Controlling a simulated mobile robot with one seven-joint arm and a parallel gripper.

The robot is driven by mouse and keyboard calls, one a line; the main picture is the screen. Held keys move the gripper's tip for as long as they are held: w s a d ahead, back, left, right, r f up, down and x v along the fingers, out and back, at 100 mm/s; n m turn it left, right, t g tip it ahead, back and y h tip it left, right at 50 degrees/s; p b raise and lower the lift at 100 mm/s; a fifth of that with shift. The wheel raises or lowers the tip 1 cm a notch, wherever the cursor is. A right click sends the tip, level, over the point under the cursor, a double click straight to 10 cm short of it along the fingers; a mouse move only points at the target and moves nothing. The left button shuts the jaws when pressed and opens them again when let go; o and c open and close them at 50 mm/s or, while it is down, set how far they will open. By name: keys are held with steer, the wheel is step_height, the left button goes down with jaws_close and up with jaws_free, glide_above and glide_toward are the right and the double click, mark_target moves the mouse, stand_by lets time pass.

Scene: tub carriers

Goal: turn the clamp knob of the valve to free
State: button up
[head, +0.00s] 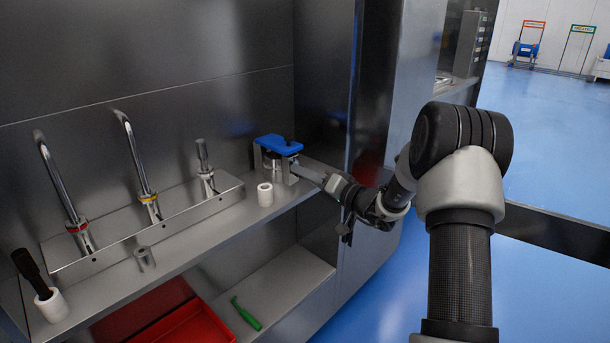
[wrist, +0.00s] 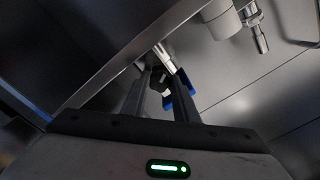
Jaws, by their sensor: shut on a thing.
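The valve (head: 268,160) stands at the right end of the steel shelf, with a blue handle (head: 279,144) on top. In the wrist view the blue handle (wrist: 180,96) shows behind my right finger. My gripper (head: 303,171) reaches in from the right at the valve's side. In the wrist view my gripper (wrist: 162,84) is shut on a small dark part (wrist: 157,77) between the fingers, which looks like the clamp knob. The fingers hide much of it, and its turn position cannot be told.
A white cup (head: 265,194) stands close to the valve on the shelf. A steel rack (head: 165,222) with several upright spouts is to the left. A white holder (head: 51,304) with a black-handled tool is at far left. A red bin (head: 188,325) and green tool (head: 246,314) lie below.

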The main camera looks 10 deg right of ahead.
steer(key=shift+n, duration=0.5)
steer(key=o, duration=1.1)
steer(key=shift+c, duration=0.2)
steer(key=shift+d, duration=0.1)
steer(key=p+v, duration=0.1)
steer(key=v, duration=1.6)
steer(key=shift+s+p, duration=0.15)
steer(key=shift+p, duration=0.25)
steer(key=shift+r, duration=0.1)
